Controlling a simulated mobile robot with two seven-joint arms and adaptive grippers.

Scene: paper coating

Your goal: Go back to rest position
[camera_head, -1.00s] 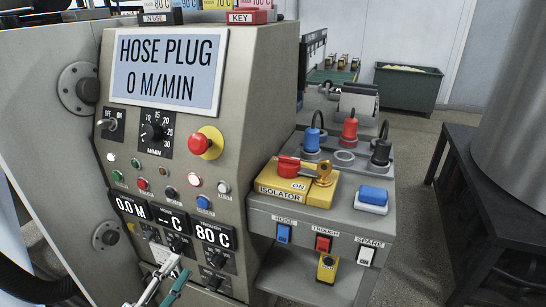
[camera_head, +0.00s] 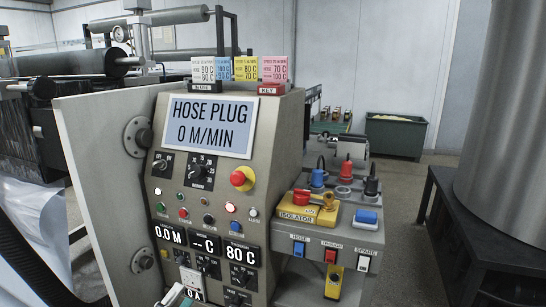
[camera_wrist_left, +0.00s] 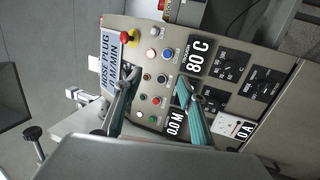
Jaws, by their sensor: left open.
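My left gripper (camera_head: 176,297) shows only as a tip at the bottom edge of the head view, in front of the lower part of the control panel (camera_head: 177,230). In the left wrist view its two teal-padded fingers (camera_wrist_left: 158,82) stand apart with nothing between them. The panel's knobs, buttons and readouts lie beyond them, and I see no clear contact. The panel display (camera_head: 208,125) reads HOSE PLUG, 0 M/MIN. My right gripper is in neither view.
A side console with a yellow isolator block (camera_head: 296,213) and several plugs stands right of the panel. A dark table (camera_head: 470,235) with a large metal cylinder (camera_head: 512,120) stands at the right. A green bin (camera_head: 396,137) is behind. Floor shows between console and table.

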